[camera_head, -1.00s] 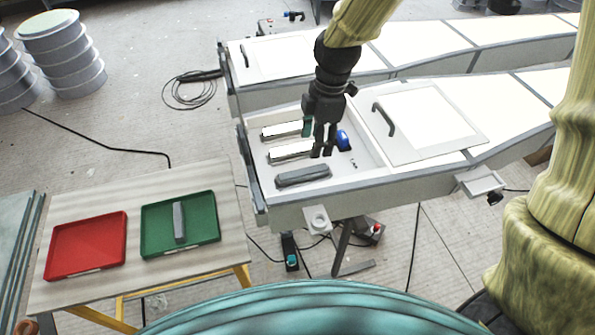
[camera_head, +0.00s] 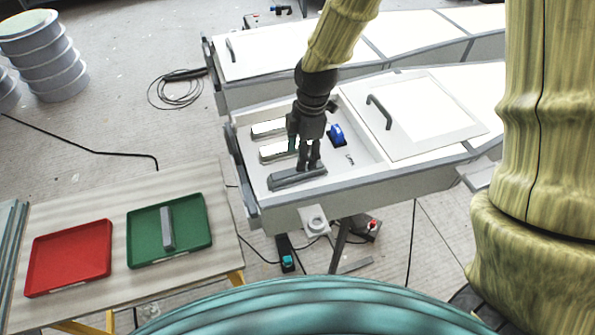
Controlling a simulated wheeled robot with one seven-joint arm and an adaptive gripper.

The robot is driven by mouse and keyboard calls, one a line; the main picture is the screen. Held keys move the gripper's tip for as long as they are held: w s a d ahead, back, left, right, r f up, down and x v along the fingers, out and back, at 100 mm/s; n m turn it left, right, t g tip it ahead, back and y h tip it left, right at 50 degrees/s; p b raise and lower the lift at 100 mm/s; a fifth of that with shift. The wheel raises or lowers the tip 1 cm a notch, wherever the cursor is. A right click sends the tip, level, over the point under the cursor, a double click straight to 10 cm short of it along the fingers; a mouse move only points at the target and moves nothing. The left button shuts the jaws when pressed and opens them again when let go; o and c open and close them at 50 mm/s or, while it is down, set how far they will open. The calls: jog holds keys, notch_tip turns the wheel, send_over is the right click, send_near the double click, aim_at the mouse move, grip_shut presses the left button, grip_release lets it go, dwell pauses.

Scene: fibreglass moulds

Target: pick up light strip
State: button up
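A grey unlit strip (camera_head: 290,181) lies at the near side of the open white mould compartment. Two strips with bright white tops, a middle one (camera_head: 275,153) and a far one (camera_head: 267,128), lie behind it. My gripper (camera_head: 309,168) points down at the right part of the grey strip. Its two fingers show a narrow gap between them, and the tips are at or just above the strip. Contact cannot be made out. The gripper partly covers the right ends of the white-topped strips. Another grey strip (camera_head: 167,229) lies in the green tray (camera_head: 192,244).
A blue object (camera_head: 337,134) stands in the compartment, right of my gripper. A white lid with a dark handle (camera_head: 379,112) lies to the right. The red tray (camera_head: 68,258) is empty on the wooden table (camera_head: 190,278).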

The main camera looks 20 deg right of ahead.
jog(key=shift+w+a+f+p, duration=0.1)
jog(key=shift+a+f+p, duration=0.15)
jog(key=shift+f+p, duration=0.45)
jog(key=shift+a+f+p, duration=0.2)
jog(key=shift+f+p, duration=0.05)
jog(key=shift+f, duration=0.7)
jog(key=shift+a+f, duration=0.1)
jog(key=shift+f, duration=1.05)
jog(key=c, duration=1.1)
